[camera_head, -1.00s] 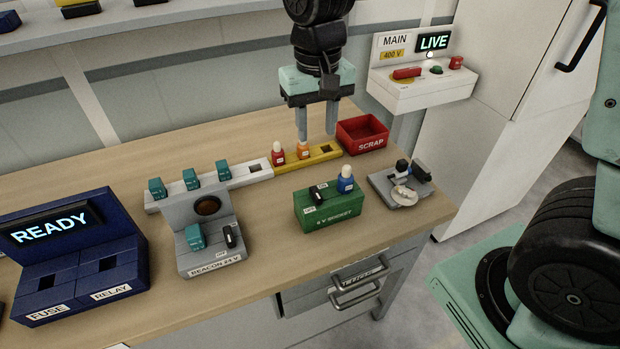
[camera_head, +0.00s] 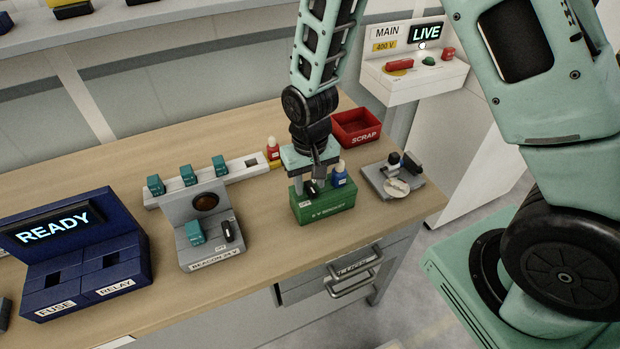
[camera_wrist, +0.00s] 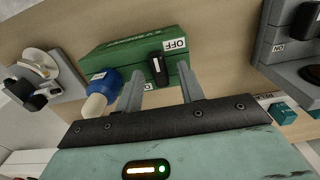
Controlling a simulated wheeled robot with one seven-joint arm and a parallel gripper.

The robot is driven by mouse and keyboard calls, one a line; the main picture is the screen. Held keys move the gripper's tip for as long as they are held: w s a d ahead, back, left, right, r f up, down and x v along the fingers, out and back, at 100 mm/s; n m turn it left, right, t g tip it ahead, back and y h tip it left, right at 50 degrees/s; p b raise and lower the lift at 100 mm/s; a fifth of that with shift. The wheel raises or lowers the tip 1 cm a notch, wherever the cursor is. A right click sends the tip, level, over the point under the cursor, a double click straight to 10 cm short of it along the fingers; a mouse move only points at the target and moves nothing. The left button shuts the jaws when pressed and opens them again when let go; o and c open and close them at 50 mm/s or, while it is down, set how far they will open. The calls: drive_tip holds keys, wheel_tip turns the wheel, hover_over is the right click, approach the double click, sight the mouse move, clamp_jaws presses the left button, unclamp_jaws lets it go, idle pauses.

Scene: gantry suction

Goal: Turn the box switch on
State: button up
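The green box (camera_head: 325,212) stands near the front edge of the bench. Its black rocker switch (camera_wrist: 158,70) is on its top face, with an OFF label (camera_wrist: 175,45) beside one end. The label at the other end is mostly hidden, and I cannot tell which way the switch is tipped. A blue bulb (camera_head: 339,175) with a pale tip sits on the same box and also shows in the wrist view (camera_wrist: 104,80). My gripper (camera_head: 313,186) is open above the box, its fingers (camera_wrist: 160,88) apart on either side of the switch, seemingly not touching it.
The grey beacon unit (camera_head: 212,255) with its own black switch stands left. A metal fixture (camera_head: 372,180) is right and the red scrap bin (camera_head: 370,145) behind. A white rail (camera_head: 240,172) and the blue READY unit (camera_head: 120,235) are farther left.

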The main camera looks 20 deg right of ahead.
drive_tip(key=shift+f, duration=0.1)
clamp_jaws()
drive_tip(key=shift+n, duration=0.3)
drive_tip(key=n+b, duration=0.1)
drive_tip(key=n, duration=1)
drive_tip(key=shift+w+d, duration=0.1)
drive_tip(key=shift+n, duration=0.3)
idle(0.5)
unclamp_jaws()
